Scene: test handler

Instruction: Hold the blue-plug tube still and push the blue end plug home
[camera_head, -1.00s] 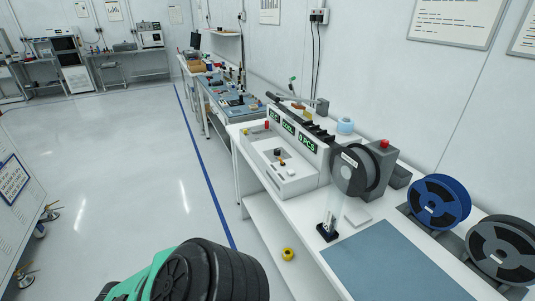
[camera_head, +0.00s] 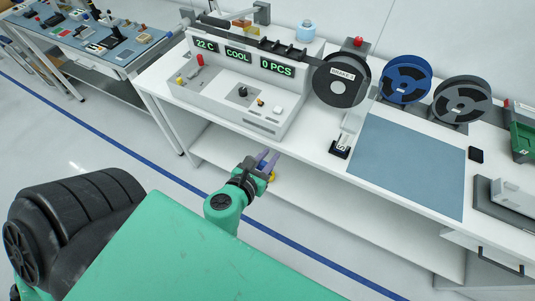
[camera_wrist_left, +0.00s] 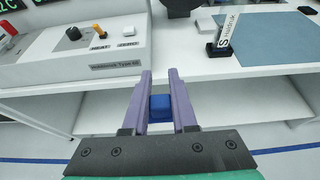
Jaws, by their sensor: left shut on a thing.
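My left gripper (camera_head: 266,160) is in front of the bench, over the lower shelf's front edge. In the left wrist view its purple fingers (camera_wrist_left: 160,95) are shut on a small blue block (camera_wrist_left: 160,108), which looks like the blue end plug. The plug is hidden in the head view. No tube with a blue plug can be made out clearly. A pale upright piece with lettering (camera_wrist_left: 227,30) stands in a black foot at the bench's front edge; I cannot tell if it is the tube. My right gripper is not in view.
A white machine with green displays (camera_head: 238,55) stands on the bench, left of a dark reel (camera_head: 341,80). A blue mat (camera_head: 408,160) lies bare on the right. A blue reel (camera_head: 405,78) stands behind it. A white lower shelf (camera_head: 330,185) runs under the bench.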

